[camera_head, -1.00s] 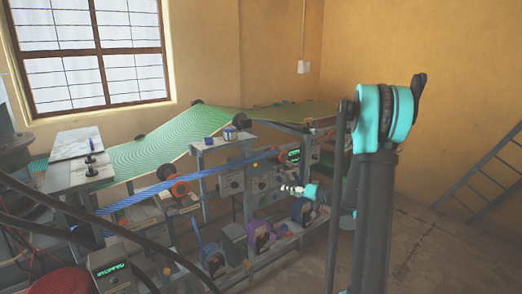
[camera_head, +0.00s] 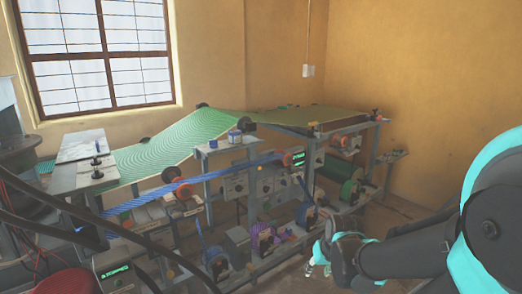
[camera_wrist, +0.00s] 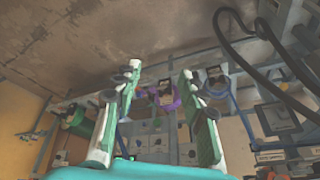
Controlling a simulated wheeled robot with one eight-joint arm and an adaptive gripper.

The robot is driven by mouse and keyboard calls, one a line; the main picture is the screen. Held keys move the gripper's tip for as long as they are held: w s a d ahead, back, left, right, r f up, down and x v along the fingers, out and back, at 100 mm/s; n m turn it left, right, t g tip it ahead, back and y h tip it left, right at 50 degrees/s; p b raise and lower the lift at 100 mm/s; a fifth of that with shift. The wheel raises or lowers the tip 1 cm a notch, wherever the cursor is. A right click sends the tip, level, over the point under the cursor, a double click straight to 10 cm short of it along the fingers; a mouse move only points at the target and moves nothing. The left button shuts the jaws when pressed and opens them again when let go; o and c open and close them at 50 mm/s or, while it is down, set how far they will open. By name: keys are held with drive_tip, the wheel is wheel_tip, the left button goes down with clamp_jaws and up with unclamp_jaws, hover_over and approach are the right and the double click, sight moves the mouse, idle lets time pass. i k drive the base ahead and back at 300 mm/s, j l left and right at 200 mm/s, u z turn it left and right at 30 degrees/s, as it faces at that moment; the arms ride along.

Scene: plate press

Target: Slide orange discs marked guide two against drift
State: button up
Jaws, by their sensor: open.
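Orange discs show on the machine in the head view. One pair (camera_head: 170,174) sits left of centre, where the blue striped web passes. Another orange disc (camera_head: 286,160) is at the middle beside a small green display. More orange discs (camera_head: 376,115) are at the right end. I cannot read which one is marked guide two. My gripper (camera_head: 317,268) is low in front of the machine's lower right side, apart from the discs. In the wrist view my gripper (camera_wrist: 160,72) has its two pale green fingers spread, with nothing held between them.
A purple roll (camera_head: 262,236) and blue rolls (camera_head: 216,258) sit on the low frame. A green roll (camera_head: 346,170) is at the right. A control box (camera_head: 113,280) with a green display and dark cables are at the front left. Bare floor (camera_head: 408,212) lies right of the machine.

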sight(295, 169)
drive_tip(key=i+l+u, duration=0.2)
drive_tip(key=i+l, duration=0.9)
drive_tip(key=i, duration=0.05)
